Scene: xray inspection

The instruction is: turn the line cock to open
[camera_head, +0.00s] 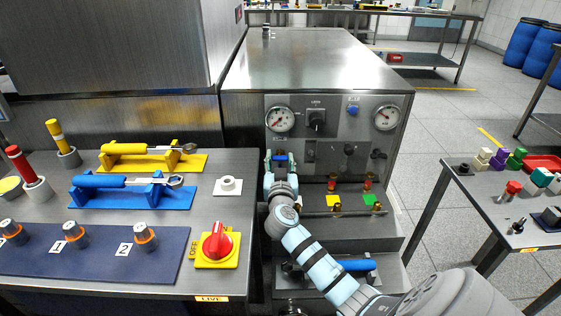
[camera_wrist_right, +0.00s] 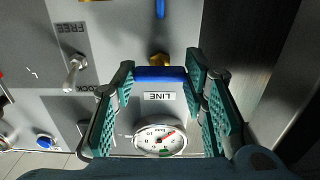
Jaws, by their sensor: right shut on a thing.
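The line cock has a blue bar handle (camera_wrist_right: 160,74) on a brass body (camera_wrist_right: 158,59), above the LINE label in the upside-down right wrist view. The bar lies crosswise in that view. My right gripper (camera_wrist_right: 161,78) is shut on the handle, with a teal-padded finger at each end of it. In the head view my right gripper (camera_head: 280,163) is at the left of the steel machine's front panel (camera_head: 335,101). It mostly covers the cock there, and only a bit of blue shows. My left gripper is not in view.
A pressure gauge (camera_head: 280,119) sits above the cock, with a dark rotary knob (camera_head: 317,119) beside it. A FREE/LOCK toggle (camera_wrist_right: 75,66) is nearby. A right table (camera_head: 480,200) holds small blocks.

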